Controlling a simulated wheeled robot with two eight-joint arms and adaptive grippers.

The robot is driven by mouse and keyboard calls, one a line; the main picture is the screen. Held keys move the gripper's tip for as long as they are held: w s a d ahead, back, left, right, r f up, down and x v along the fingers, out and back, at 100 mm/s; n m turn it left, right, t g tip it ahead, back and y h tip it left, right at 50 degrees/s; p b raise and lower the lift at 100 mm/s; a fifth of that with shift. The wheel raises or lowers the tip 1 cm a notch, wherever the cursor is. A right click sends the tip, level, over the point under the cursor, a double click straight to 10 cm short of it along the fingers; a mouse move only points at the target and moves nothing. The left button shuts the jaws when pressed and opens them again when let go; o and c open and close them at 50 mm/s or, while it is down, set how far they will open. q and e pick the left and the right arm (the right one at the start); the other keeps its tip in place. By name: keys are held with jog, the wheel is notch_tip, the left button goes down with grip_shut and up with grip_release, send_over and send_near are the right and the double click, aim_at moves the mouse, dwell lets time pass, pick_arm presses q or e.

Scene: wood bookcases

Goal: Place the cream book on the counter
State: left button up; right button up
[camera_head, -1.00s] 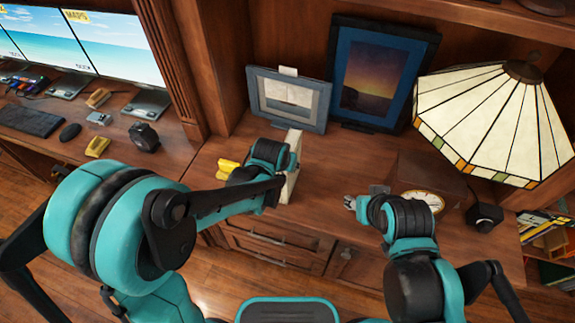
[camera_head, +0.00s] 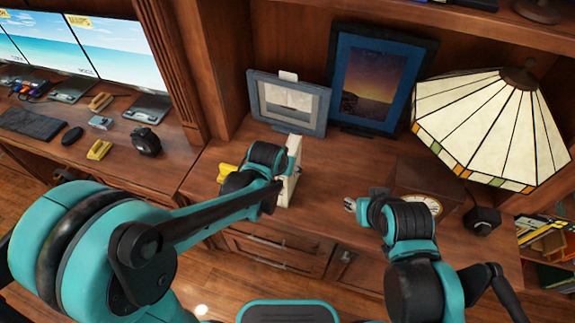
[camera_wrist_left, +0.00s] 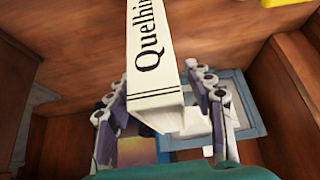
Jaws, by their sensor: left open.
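The cream book (camera_head: 289,187) is upright at the counter (camera_head: 325,185), near its front edge. I cannot tell whether its bottom edge touches the wood. In the left wrist view its spine (camera_wrist_left: 150,50) shows black lettering and lines. My left gripper (camera_wrist_left: 160,82) is open, with one finger on each side of the book. In the head view my left wrist (camera_head: 262,165) hides part of the book and the fingers. My right gripper (camera_head: 350,204) is over the counter to the right, apart from the book; its finger opening is too small to judge.
Two framed pictures (camera_head: 288,103) (camera_head: 378,80) stand at the back. A clock (camera_head: 422,203) and a stained-glass lamp (camera_head: 490,130) stand at the right. A yellow object (camera_head: 226,172) lies left of my left wrist. The counter's middle is clear.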

pick_arm(q)
jog(key=p+v, duration=0.3)
jog(key=v, duration=0.6)
jog(key=s+a+r+n+y, duration=0.1)
jog(key=s+a+r, duration=0.1)
jog(key=s+a, duration=0.4)
jog(key=s+a+r+n+t+y, duration=0.1)
jog(key=s+a+r+n, duration=0.1)
jog(key=s+a, duration=0.5)
jog(key=a, duration=0.3)
jog(key=shift+r+n, duration=0.3)
jog(key=shift+r, duration=0.1)
jog(key=shift+d, duration=0.1)
